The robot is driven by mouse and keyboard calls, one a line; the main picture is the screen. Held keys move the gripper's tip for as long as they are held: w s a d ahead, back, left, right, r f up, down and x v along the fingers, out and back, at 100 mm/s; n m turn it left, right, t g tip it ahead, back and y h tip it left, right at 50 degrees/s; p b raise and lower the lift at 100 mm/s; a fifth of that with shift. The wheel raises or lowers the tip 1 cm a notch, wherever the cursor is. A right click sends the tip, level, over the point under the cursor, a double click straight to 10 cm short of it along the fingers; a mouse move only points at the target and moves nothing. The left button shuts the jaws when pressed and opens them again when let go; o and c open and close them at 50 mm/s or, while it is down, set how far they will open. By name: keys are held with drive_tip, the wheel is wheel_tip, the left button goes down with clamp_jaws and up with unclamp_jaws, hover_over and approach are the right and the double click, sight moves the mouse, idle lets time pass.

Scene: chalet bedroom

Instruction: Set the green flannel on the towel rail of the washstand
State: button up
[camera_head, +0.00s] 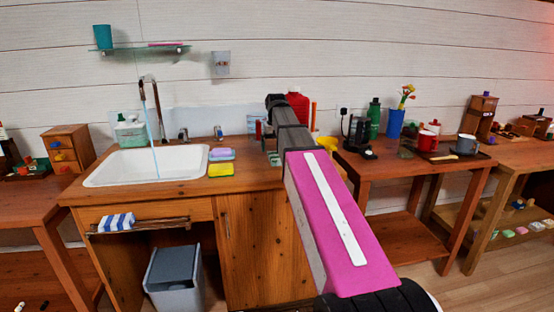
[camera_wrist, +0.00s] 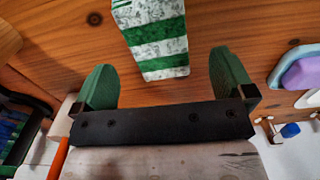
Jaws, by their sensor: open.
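The green flannel (camera_wrist: 155,38), with green and white stripes, lies on the wooden top in the wrist view. My gripper (camera_wrist: 162,62) is open, its two green fingers apart on either side of the flannel's near end, with gaps on both sides. In the head view my arm hides most of the gripper, and I cannot make out the flannel there. The washstand (camera_head: 262,182) is wooden with a white basin. Its towel rail (camera_head: 165,224) runs across the front below the basin. A blue and white striped cloth (camera_head: 116,222) hangs at the rail's left end.
Water runs from the tap (camera_head: 148,92) into the basin (camera_head: 130,172). Stacked sponges (camera_head: 221,160) lie right of it. A grey bin (camera_head: 174,279) stands below the rail. A red container (camera_head: 298,108) is behind my arm. The rail's middle and right are bare.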

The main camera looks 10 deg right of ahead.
sight(277, 154)
drive_tip(key=shift+w+d+f, duration=0.15)
drive_tip(key=shift+f, duration=1.8)
drive_tip(key=c, duration=1.1)
drive_tip(key=shift+r, duration=0.15)
